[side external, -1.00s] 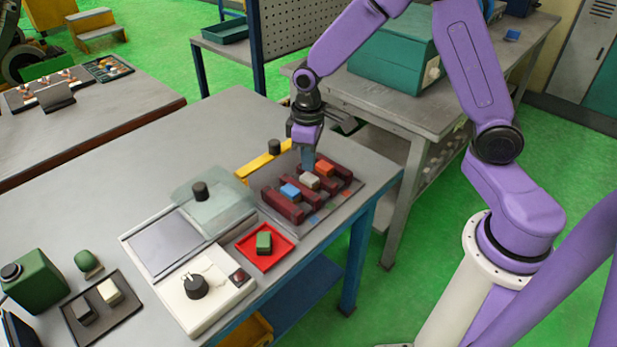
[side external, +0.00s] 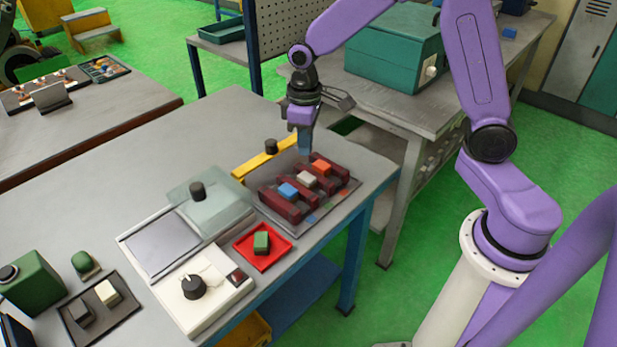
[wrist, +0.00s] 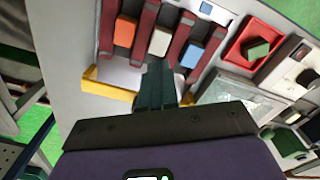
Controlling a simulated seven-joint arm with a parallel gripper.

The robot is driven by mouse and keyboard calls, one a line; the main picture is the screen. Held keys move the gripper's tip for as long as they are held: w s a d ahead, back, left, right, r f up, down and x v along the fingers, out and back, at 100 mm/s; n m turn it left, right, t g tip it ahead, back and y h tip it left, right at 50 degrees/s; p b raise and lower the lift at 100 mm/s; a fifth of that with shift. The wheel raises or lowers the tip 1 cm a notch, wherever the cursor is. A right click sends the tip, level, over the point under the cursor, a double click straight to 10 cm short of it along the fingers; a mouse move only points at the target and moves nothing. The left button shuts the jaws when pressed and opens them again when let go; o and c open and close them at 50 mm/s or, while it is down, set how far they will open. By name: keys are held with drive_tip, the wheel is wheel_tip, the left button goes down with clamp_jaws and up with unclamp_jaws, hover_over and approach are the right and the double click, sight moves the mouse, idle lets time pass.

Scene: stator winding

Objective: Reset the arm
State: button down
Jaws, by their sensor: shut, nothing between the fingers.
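My gripper (side external: 304,148) is shut and empty. It points down above the back edge of the rack of dark red bars (side external: 280,205), apart from the blocks. In the wrist view my gripper's fingers (wrist: 156,70) are together in front of the rack. An orange block (side external: 321,167), a grey-white block (side external: 307,179) and a blue block (side external: 288,192) sit between the dark red bars. The same orange (wrist: 125,31), grey-white (wrist: 159,41) and blue (wrist: 192,54) blocks show in the wrist view.
A yellow bar with a black knob (side external: 271,146) lies behind the rack. A clear cover with a black knob (side external: 197,190) stands left of it. A red tray (side external: 246,257) holds a green block (side external: 261,242). A white box with a dial (side external: 213,303) is at the front. The table's back left is clear.

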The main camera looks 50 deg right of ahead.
drive_tip(key=s+r+n, duration=0.2)
drive_tip(key=s+n, duration=0.1)
drive_tip(key=s, duration=1)
drive_tip(key=s+d+r+n, duration=0.1)
drive_tip(key=s+r+n, duration=0.2)
drive_tip(key=s, duration=1)
drive_tip(key=shift+s+r+n, duration=0.3)
drive_tip(key=shift+r, duration=0.05)
